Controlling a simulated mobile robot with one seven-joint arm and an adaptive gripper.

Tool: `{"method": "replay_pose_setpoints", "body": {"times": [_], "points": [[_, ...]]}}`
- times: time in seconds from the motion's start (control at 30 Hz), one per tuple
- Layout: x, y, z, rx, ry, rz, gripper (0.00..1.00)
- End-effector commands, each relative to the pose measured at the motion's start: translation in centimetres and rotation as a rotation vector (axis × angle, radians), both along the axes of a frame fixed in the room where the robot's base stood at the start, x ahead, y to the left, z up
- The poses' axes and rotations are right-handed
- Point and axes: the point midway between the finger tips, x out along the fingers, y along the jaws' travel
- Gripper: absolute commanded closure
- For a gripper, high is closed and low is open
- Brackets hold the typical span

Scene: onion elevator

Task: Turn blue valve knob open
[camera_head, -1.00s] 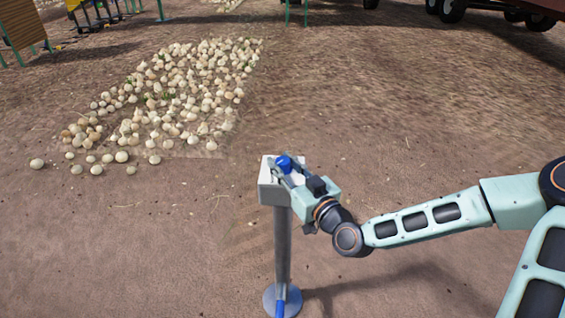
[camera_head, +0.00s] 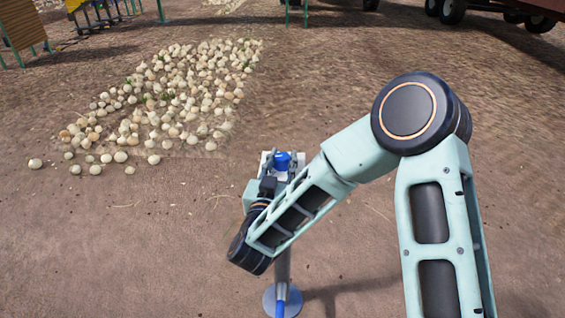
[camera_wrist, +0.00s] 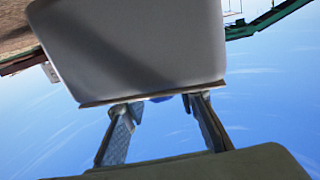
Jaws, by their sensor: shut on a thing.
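The blue valve knob (camera_head: 283,160) sits on top of a pale box (camera_head: 266,157) on a grey post. My gripper (camera_head: 282,163) is at the knob from the near side, with a finger on either side of it, shut on the knob. In the wrist view the two fingers (camera_wrist: 163,105) reach to the pale box (camera_wrist: 135,45), and only a sliver of the blue knob (camera_wrist: 161,99) shows between them. My arm hides most of the post and part of the box in the head view.
The post stands on a round grey base (camera_head: 270,300) with a blue pipe (camera_head: 281,305) at its foot. A pile of onions (camera_head: 185,95) lies on the dirt behind and to the left. Wheeled vehicles (camera_head: 500,12) stand far right. Bare ground surrounds the post.

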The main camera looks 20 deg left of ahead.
Motion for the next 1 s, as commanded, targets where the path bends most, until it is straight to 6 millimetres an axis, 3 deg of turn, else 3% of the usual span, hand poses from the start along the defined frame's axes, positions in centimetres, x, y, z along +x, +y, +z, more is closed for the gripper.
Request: {"method": "replay_pose_setpoints", "body": {"times": [1.0], "points": [[0.02, 0.17, 0.03, 0.003, 0.000, -0.847, 0.97]]}}
